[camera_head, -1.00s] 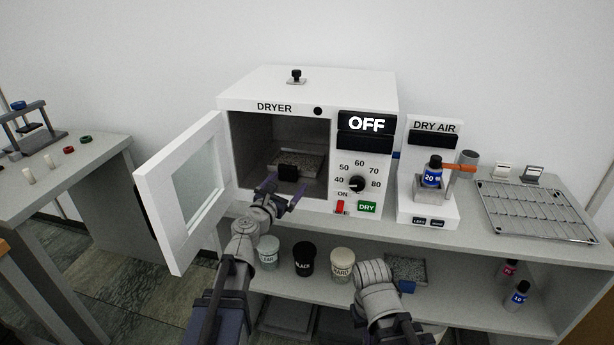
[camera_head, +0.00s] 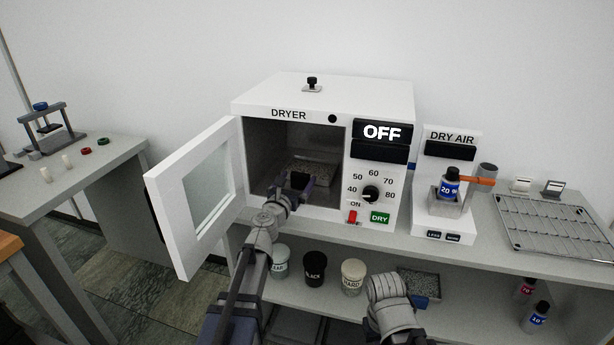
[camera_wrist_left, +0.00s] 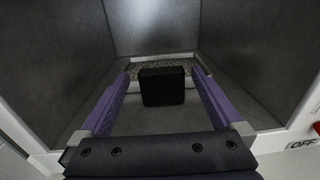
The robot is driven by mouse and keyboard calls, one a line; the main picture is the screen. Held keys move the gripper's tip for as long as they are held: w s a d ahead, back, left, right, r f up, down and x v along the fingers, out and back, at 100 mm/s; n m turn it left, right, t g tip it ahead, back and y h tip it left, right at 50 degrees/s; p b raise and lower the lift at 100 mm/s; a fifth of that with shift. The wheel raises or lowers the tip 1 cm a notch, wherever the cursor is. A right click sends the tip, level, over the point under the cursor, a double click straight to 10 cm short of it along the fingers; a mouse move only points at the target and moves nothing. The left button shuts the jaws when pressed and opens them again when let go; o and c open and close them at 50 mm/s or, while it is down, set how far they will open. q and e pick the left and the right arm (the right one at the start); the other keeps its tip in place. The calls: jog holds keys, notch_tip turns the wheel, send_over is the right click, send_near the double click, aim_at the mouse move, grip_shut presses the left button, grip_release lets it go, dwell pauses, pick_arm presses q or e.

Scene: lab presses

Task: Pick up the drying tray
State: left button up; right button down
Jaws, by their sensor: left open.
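The drying tray (camera_head: 318,172) sits inside the open dryer chamber, with grey speckled contents. In the left wrist view its black handle block (camera_wrist_left: 162,87) faces me, and part of the speckled tray (camera_wrist_left: 128,72) shows behind it. My left gripper (camera_head: 298,180) is at the chamber's mouth, open. In the left wrist view its purple fingers (camera_wrist_left: 162,92) stand on either side of the handle, with a gap at each side. The gripper hides the handle in the head view. My right arm shows at the bottom, but its gripper is out of view.
The dryer (camera_head: 330,95) reads OFF, and its door (camera_head: 195,200) hangs open to the left. A dry air unit (camera_head: 446,195) and a wire rack (camera_head: 556,230) stand to the right. Jars (camera_head: 314,268) and another speckled tray (camera_head: 420,285) are on the lower shelf.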

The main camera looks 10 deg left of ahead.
aim_at(299, 177)
pick_arm(q)
jog(key=w, duration=0.3)
jog(key=shift+w+d, duration=0.2)
jog(key=shift+s, duration=0.1)
jog(key=c, duration=1.5)
